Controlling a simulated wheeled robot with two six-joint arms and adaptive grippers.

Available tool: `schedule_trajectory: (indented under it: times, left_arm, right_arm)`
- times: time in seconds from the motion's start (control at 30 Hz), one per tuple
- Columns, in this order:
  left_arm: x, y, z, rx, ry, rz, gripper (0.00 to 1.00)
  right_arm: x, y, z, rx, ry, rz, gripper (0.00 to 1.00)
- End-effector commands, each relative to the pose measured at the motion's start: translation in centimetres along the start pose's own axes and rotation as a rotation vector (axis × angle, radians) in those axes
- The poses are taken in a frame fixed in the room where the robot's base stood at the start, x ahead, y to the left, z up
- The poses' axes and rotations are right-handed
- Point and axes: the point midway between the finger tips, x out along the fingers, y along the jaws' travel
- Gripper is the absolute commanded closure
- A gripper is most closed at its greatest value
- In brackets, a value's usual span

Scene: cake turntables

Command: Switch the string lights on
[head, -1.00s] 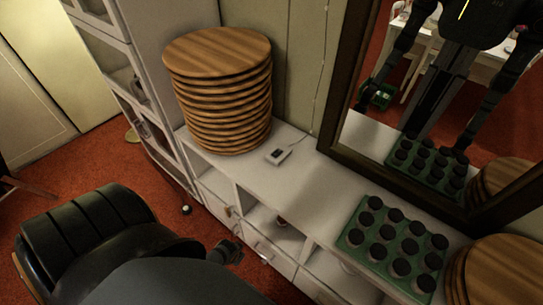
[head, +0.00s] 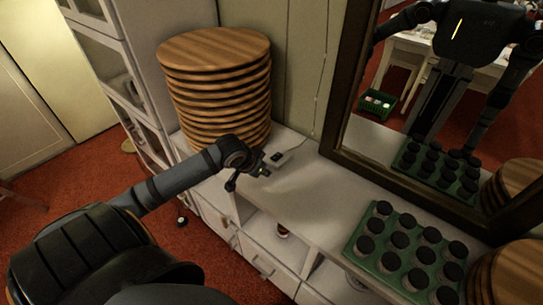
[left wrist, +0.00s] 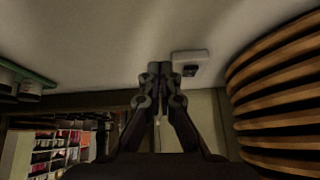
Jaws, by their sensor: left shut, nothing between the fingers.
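A small white switch box (head: 287,152) with a dark button lies on the white cabinet top, just right of the stack of wooden boards. A thin cord (head: 318,90) runs down the wall behind it, and its small bulbs are too faint to judge as lit. My left gripper (head: 264,171) is shut and empty, close in front of the box at its near left. In the left wrist view the shut fingertips (left wrist: 160,68) are just left of the switch box (left wrist: 190,56) and its dark button. I cannot tell whether they touch it. My right gripper is out of view, apart from reflections.
A tall stack of round wooden boards (head: 215,85) stands left of the switch. A dark-framed mirror (head: 331,120) leans at the right. A green tray (head: 352,247) of dark-topped jars and more boards (head: 515,275) are at the front right. The cabinet top (head: 310,195) between is clear.

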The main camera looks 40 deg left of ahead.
Motion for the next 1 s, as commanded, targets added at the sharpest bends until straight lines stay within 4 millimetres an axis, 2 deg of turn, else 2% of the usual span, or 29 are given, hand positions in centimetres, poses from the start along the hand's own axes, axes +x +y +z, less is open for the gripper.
schedule_trajectory:
  times: [0.03, 0.1, 0.2, 0.27, 0.7, 0.87, 1.0]
  left_arm:
    - [-0.9, -1.8, -2.0, -0.006, 0.022, -0.012, 1.00]
    - [-2.2, -3.6, -4.4, -0.030, 0.049, -0.016, 1.00]
    - [-3.8, -5.4, -6.7, -0.061, 0.077, -0.018, 1.00]
    - [-4.4, -5.9, -7.5, -0.072, 0.087, -0.017, 1.00]
    - [-4.3, -6.1, -7.8, -0.082, 0.094, -0.013, 1.00]
    - [-2.8, -6.1, -8.0, -0.087, 0.097, -0.012, 1.00]
    - [-0.7, -6.0, -8.2, -0.089, 0.095, -0.009, 1.00]
  right_arm:
    - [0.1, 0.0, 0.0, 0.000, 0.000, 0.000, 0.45]
    - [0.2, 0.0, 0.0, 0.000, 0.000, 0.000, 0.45]
    - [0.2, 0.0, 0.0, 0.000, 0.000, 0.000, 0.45]
    - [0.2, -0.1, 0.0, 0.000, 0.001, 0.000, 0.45]
    - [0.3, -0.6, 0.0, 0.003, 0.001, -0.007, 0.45]
    - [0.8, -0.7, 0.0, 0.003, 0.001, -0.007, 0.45]
    - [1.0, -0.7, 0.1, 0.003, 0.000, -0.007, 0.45]
